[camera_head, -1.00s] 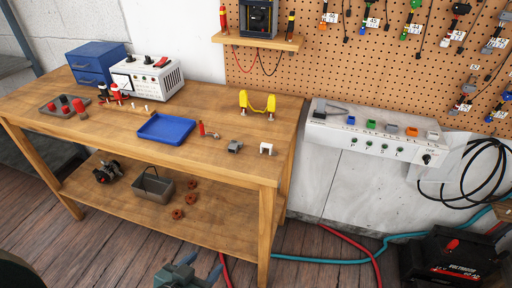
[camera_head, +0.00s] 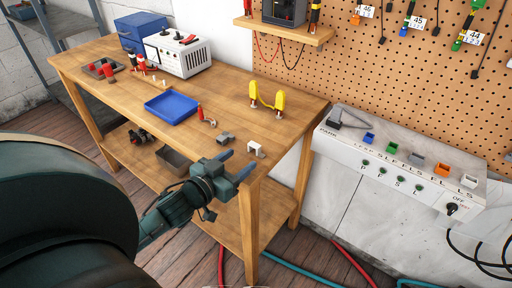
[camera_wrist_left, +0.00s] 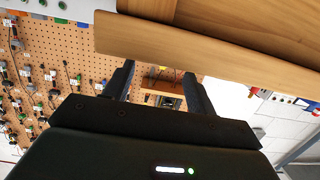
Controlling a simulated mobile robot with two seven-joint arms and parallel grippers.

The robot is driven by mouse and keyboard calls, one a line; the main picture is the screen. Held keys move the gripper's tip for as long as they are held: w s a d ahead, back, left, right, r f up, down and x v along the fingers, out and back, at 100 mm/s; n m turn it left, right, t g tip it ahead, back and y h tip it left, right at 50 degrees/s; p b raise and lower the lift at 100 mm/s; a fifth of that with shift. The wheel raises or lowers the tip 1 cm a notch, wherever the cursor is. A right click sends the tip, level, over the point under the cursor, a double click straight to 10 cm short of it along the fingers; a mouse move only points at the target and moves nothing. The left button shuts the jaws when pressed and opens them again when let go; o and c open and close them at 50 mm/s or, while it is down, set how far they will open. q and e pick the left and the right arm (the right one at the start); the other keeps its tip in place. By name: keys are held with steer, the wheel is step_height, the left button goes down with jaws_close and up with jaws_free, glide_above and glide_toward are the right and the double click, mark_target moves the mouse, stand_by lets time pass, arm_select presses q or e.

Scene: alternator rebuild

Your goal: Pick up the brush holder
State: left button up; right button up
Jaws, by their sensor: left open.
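Small parts lie near the front right corner of the workbench (camera_head: 282,121): a grey block (camera_head: 225,138), a white U-shaped piece (camera_head: 256,149) and a small red-topped part (camera_head: 204,117). I cannot tell for sure which one is the brush holder. My left gripper (camera_head: 233,165) is open and empty, just off the bench's front edge, close to the grey block and white piece. The left wrist view shows its two fingers (camera_wrist_left: 157,75) apart, with the bench edge ahead and none of these small parts visible. My right gripper is not in view.
A blue tray (camera_head: 171,108), a yellow stand (camera_head: 266,97), a white power unit (camera_head: 178,53) and a blue drawer box (camera_head: 140,31) stand on the bench. A grey bin (camera_head: 173,160) sits on the lower shelf. A labelled sorting panel (camera_head: 400,168) is at the right.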

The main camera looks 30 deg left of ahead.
mark_target(255, 146)
arm_select(q)
steer(key=w, duration=0.2)
steer(key=shift+w+d+f, duration=0.1)
steer(key=shift+w+f, duration=0.1)
steer(key=shift+w, duration=0.1)
steer(key=shift+w+d+f+p, duration=0.1)
steer(key=shift+w+f+p, duration=0.05)
steer(key=shift+w, duration=1.15)
steer(key=shift+w+d+f+p, duration=0.1)
steer(key=shift+w+f+p, duration=0.05)
steer(key=shift+w, duration=1.15)
steer(key=shift+c, duration=0.4)
steer(key=c, duration=1)
steer(key=shift+o, duration=0.2)
